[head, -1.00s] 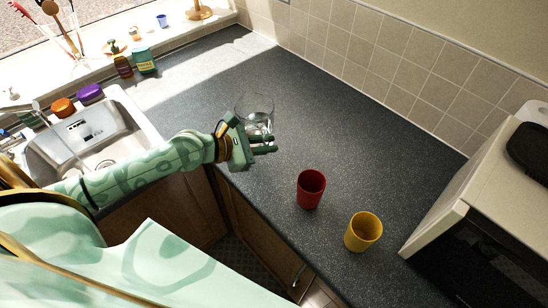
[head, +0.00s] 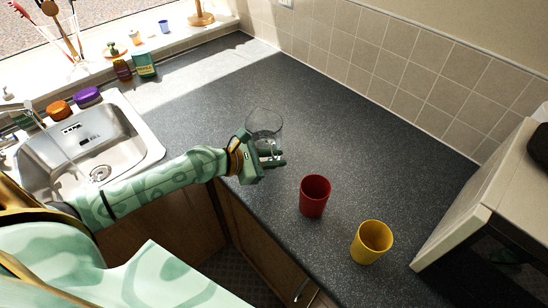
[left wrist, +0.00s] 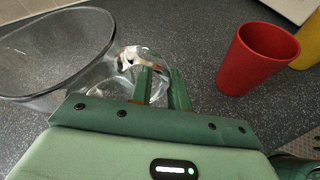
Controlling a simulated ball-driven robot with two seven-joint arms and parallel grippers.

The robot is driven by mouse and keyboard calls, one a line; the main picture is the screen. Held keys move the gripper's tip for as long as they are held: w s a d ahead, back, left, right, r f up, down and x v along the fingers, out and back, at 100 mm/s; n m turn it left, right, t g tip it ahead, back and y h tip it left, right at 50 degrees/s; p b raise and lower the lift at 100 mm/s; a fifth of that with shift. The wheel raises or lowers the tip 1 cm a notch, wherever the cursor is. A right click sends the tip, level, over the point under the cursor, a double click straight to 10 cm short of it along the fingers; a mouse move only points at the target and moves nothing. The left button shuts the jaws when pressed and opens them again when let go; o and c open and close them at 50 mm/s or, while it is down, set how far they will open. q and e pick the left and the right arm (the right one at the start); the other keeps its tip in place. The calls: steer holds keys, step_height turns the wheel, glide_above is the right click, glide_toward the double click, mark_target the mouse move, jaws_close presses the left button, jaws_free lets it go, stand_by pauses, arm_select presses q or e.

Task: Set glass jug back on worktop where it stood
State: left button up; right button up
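The clear glass jug (head: 264,122) is upright at the worktop (head: 340,130), behind the red cup and to its left. I cannot tell whether its base touches the surface. In the left wrist view its wide rim and body (left wrist: 50,55) fill the left side, with the clear handle around the fingers. My left gripper (head: 277,159) is at the near side of the jug, and its two fingers (left wrist: 161,78) close on the handle with a narrow gap between them. My right gripper is not in view.
A red cup (head: 314,196) and a yellow cup (head: 371,243) stand to the right near the front edge. A microwave (head: 470,205) is at far right. A steel sink (head: 95,140) is at left, with bottles behind it. The worktop behind the jug is clear.

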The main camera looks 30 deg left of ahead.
arm_select(q)
steer(key=o, duration=0.3)
steer(key=shift+r, duration=0.2)
steer(key=b+v, duration=0.1)
steer(key=v, duration=1.1)
